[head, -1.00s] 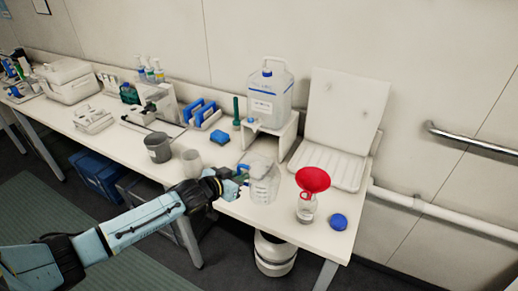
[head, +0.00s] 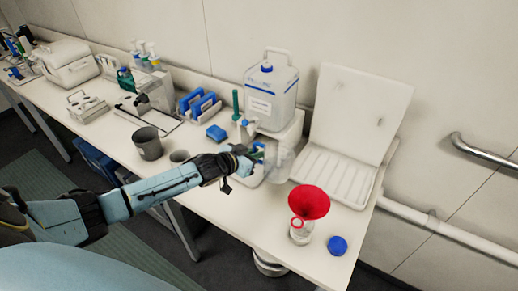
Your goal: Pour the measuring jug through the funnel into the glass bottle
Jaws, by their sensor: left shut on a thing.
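My left gripper (head: 254,157) is shut on the clear measuring jug (head: 281,163), above the bench in front of the white stand. The jug is see-through and partly hidden by the gripper, so its exact tilt is hard to tell. The glass bottle (head: 301,234) stands upright near the bench's front edge, to the right of and nearer than the jug. The red funnel (head: 309,202) sits in its mouth, wide end up. The jug is apart from the funnel. My right gripper is not in view.
A blue cap (head: 337,245) lies right of the bottle. A carboy (head: 271,95) stands on the white stand behind the jug, with a white drying rack (head: 338,180) to the right.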

